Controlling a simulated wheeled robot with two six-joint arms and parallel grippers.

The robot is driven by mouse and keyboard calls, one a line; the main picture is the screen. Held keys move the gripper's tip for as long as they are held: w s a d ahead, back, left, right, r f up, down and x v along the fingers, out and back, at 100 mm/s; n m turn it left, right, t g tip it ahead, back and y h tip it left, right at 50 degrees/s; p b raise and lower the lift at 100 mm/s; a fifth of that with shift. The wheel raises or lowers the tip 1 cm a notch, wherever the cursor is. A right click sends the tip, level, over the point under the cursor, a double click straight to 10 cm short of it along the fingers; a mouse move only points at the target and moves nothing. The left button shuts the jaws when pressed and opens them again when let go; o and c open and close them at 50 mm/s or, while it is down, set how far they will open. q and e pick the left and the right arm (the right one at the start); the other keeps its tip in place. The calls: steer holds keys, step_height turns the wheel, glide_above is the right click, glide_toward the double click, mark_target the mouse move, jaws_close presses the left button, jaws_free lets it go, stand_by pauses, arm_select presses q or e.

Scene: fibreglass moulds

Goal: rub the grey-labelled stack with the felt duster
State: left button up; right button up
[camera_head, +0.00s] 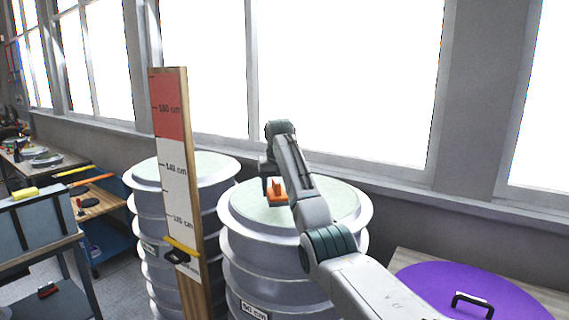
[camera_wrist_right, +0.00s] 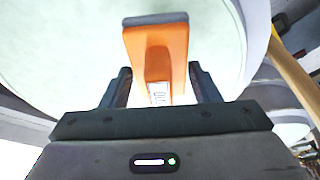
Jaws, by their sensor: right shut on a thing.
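The felt duster (camera_head: 276,189) has an orange body and handle; in the right wrist view its orange block (camera_wrist_right: 155,42) shows with a grey felt edge at the far side. My right gripper (camera_head: 273,186) is shut on its handle. The duster is over the pale green top of the right-hand mould stack (camera_head: 240,212); I cannot tell whether the felt touches it. This stack has a small pale label (camera_head: 254,311) low on its front. A second stack (camera_head: 172,172) stands to the left with a small label (camera_head: 150,248). The label colours are hard to tell. My left gripper is out of view.
An upright wooden height board (camera_head: 175,150) with red and white bands stands in front, between the stacks. A purple lid (camera_head: 470,295) with a black handle lies at lower right. Windows line the back wall. A cart (camera_head: 40,230) and benches are at left.

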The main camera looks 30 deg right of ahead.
steer(key=shift+w+d+r, duration=0.1)
steer(key=shift+d+r, duration=0.1)
steer(key=shift+r, duration=0.6)
steer(key=shift+a+r, duration=0.15)
steer(key=shift+r, duration=0.6)
steer(key=shift+a+r, duration=0.1)
steer(key=shift+r, duration=0.6)
steer(key=shift+d+f, duration=0.1)
steer(key=shift+d, duration=0.05)
